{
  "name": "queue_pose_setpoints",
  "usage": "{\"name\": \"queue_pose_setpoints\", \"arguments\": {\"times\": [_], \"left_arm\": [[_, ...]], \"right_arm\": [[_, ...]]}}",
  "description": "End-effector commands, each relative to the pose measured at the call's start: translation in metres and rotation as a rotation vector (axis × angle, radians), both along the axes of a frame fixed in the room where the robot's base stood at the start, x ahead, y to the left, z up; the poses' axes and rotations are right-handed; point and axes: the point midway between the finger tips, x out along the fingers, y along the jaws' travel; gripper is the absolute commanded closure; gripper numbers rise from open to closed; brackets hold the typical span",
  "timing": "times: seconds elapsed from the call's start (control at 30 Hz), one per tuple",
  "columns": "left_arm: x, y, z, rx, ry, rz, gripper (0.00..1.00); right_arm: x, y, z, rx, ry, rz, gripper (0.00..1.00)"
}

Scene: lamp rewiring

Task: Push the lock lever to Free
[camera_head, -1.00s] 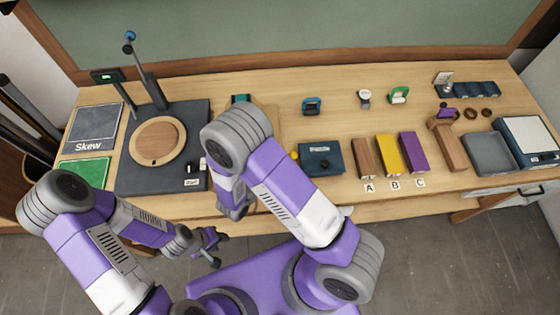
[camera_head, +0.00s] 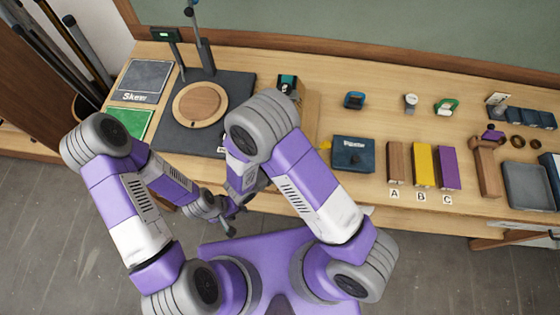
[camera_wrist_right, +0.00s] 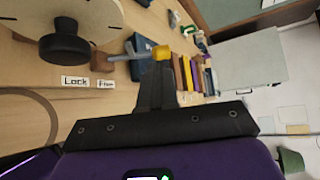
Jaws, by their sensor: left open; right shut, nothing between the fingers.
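The lock lever (camera_wrist_right: 137,54) is a grey bar with a yellow knob (camera_wrist_right: 162,52) in the right wrist view. It extends to the right from a brown pivot, above the "Lock" (camera_wrist_right: 75,81) and "Free" (camera_wrist_right: 106,84) labels. I cannot tell its exact setting. My right gripper (camera_wrist_right: 157,66) is shut and empty, with its dark fingers just below the yellow knob. Whether they touch is unclear. In the head view a yellow spot (camera_head: 325,144) shows beside my right arm, which hides the right gripper. My left gripper (camera_head: 230,218) is open and empty at the bench's front edge.
A black knob (camera_wrist_right: 65,46) on a wooden disc stands beside the lever. A wooden turntable (camera_head: 200,103) on a dark base is at the left of the bench. A dark blue box (camera_head: 353,154) and the A, B, C blocks (camera_head: 423,166) lie right of the lever.

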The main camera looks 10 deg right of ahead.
Motion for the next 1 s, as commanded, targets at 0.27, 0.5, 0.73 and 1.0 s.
{"name": "queue_pose_setpoints", "arguments": {"times": [0.27,0.5,0.73,1.0], "left_arm": [[0.000,0.000,-0.009,0.000,0.001,0.000,0.57],[0.000,0.000,-0.010,0.000,0.001,0.000,0.57],[0.000,0.000,-0.010,0.000,0.001,0.000,0.57],[0.000,0.000,-0.009,0.000,0.001,0.000,0.57]], "right_arm": [[-0.030,0.046,0.024,0.001,-0.001,0.004,1.00],[-0.042,0.063,0.034,0.001,0.000,0.001,1.00],[-0.043,0.064,0.035,0.000,0.001,-0.001,1.00],[-0.043,0.063,0.035,0.000,0.001,0.000,1.00]]}}
